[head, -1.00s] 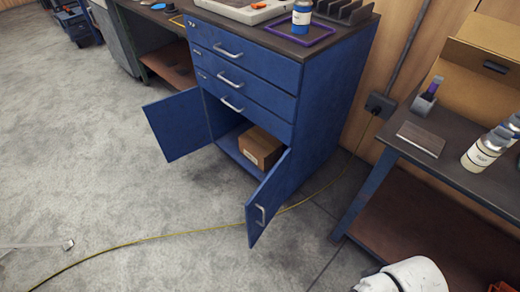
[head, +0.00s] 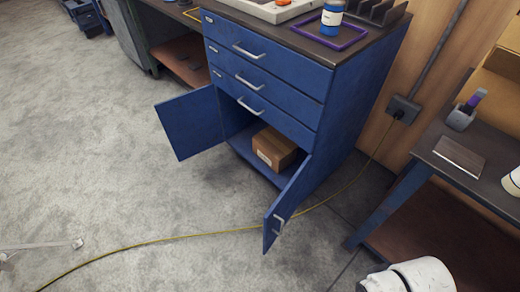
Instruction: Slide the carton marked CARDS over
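A brown cardboard carton (head: 274,149) sits on the floor of the open lower compartment of the blue cabinet (head: 345,105). It has a pale label on its front face, too small to read, so I cannot tell whether it says CARDS. The left door (head: 188,124) and the right door (head: 288,203) both stand open, and the right door stands just in front of the carton's right side. My gripper is not in view. A white rounded part of my arm (head: 420,275) shows at the bottom right, apart from the cabinet.
A yellow cable (head: 160,238) runs across the floor, past the right door, to a wall socket (head: 403,109). A workbench (head: 425,150) stands at the right. A purple tray (head: 330,42) and a blue jar (head: 332,17) are on the cabinet top.

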